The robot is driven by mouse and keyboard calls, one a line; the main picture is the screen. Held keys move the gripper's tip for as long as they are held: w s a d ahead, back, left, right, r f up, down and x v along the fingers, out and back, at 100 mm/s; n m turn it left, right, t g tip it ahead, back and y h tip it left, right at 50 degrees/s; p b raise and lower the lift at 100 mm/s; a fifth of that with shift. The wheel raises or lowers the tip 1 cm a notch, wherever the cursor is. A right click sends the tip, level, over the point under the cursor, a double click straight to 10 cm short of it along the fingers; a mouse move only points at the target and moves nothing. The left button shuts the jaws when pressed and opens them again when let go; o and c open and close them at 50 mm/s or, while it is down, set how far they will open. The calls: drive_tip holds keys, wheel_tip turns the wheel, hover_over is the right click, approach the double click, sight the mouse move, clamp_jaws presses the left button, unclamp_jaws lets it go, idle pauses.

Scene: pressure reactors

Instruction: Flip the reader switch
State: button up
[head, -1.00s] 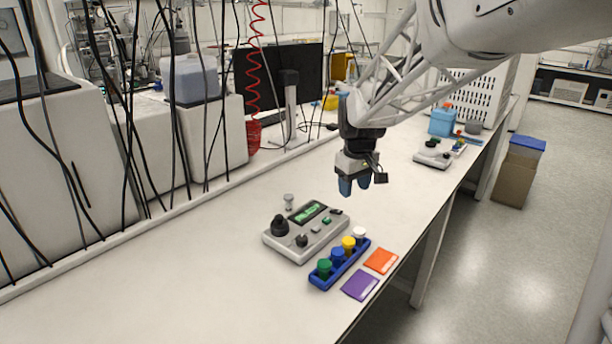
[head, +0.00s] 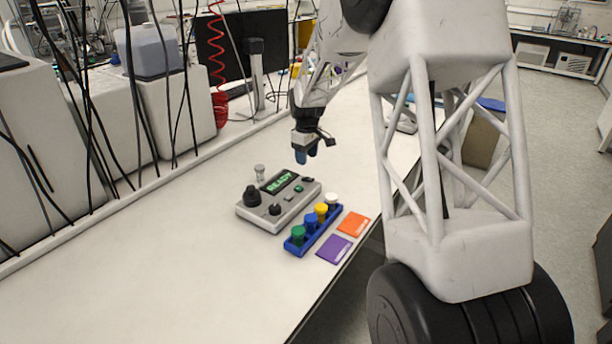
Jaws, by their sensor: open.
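The reader (head: 280,203) is a grey box on the bench with a green-lit display (head: 280,182) that reads READY. Black knobs, small buttons and a small dark switch (head: 308,181) near its far right corner show on its top. I cannot tell the switch's position at this size.
A blue rack (head: 314,231) with green, blue, yellow and white capped vials stands right of the reader. An orange card (head: 353,224) and a purple card (head: 334,249) lie near the bench edge. A small clear-topped piece (head: 260,172) stands behind the reader. The near bench is clear.

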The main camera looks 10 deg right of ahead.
sight(306, 178)
drive_tip(key=shift+w+f, duration=0.25)
drive_tip(key=shift+w, duration=0.05)
drive_tip(key=shift+f, duration=0.1)
drive_tip(key=shift+f, duration=3.8)
